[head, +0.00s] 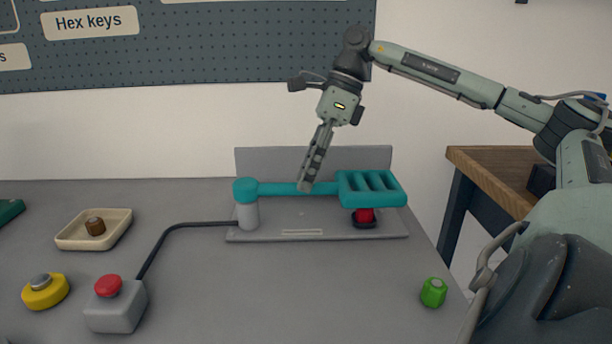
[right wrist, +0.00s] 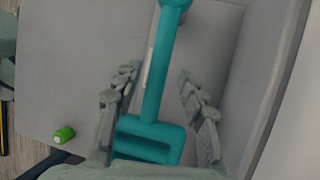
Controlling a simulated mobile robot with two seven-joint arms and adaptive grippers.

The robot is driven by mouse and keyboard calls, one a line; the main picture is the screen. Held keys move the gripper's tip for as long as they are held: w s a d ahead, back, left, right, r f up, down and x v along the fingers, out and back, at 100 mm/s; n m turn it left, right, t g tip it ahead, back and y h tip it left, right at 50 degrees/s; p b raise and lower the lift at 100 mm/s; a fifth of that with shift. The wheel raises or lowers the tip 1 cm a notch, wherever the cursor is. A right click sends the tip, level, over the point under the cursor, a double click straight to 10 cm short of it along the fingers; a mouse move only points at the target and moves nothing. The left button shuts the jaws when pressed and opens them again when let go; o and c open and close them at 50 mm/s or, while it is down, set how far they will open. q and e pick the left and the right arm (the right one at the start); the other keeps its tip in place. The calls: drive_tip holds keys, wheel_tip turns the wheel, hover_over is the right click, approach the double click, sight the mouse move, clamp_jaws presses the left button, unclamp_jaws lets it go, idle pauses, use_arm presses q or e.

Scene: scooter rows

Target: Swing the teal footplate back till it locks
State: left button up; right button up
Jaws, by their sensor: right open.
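The teal footplate (head: 372,188) is a slotted plate on a long teal bar. The bar runs left to a teal cap on a grey post, on a grey base plate (head: 275,237) with a low back wall. A red part (head: 364,215) with a dark foot stands under the slotted end. My right gripper (head: 306,184) points down at the middle of the bar. In the right wrist view my right gripper (right wrist: 158,73) is open, a finger on each side of the teal bar (right wrist: 160,65). I cannot tell if they touch it. My left gripper is not in view.
A grey box with a red button (head: 115,304) is cabled to the base plate. The bench front centre is clear.

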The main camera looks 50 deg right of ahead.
drive_tip(key=v, duration=1.1)
